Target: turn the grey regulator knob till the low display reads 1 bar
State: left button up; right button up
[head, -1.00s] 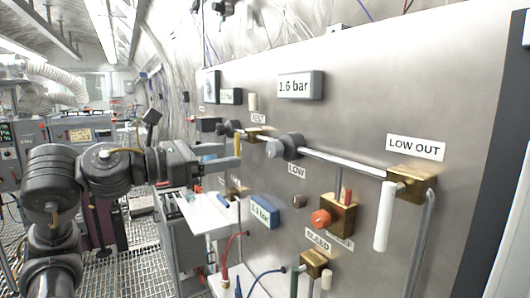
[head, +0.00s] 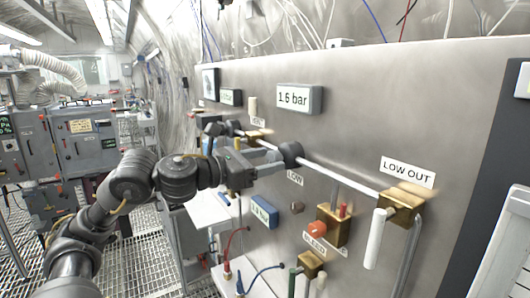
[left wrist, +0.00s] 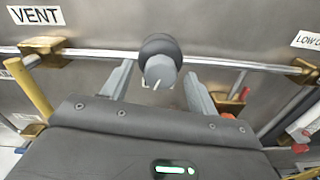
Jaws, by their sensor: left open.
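The grey regulator knob (head: 291,153) sits on a steel pipe on the panel, above a LOW label (head: 295,178). The knob also shows in the left wrist view (left wrist: 160,68), with a pale mark on its face. A grey display (head: 298,98) above the knob reads 1.6 bar. My left gripper (head: 271,160) is open just in front of the knob. In the left wrist view its two fingers (left wrist: 158,80) stand on either side of the knob, with visible gaps. My right gripper is not in view.
A brass valve with a white handle (head: 373,238) is at right under the LOW OUT label (head: 407,171). A VENT label (left wrist: 35,15) and yellow handle (left wrist: 30,88) lie left of the gripper.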

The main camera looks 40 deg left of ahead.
pick_arm(q)
jog(key=shift+w, duration=0.15)
jog(key=c, duration=1)
jog(key=shift+n, duration=0.3)
jog(key=n+b, duration=0.1)
jog(key=n, duration=0.2)
jog(key=shift+b, duration=0.4)
jog(key=n, duration=0.3)
jog(key=shift+n+b, duration=0.3)
jog(key=shift+b, duration=0.1)
jog(key=shift+n, duration=1.5)
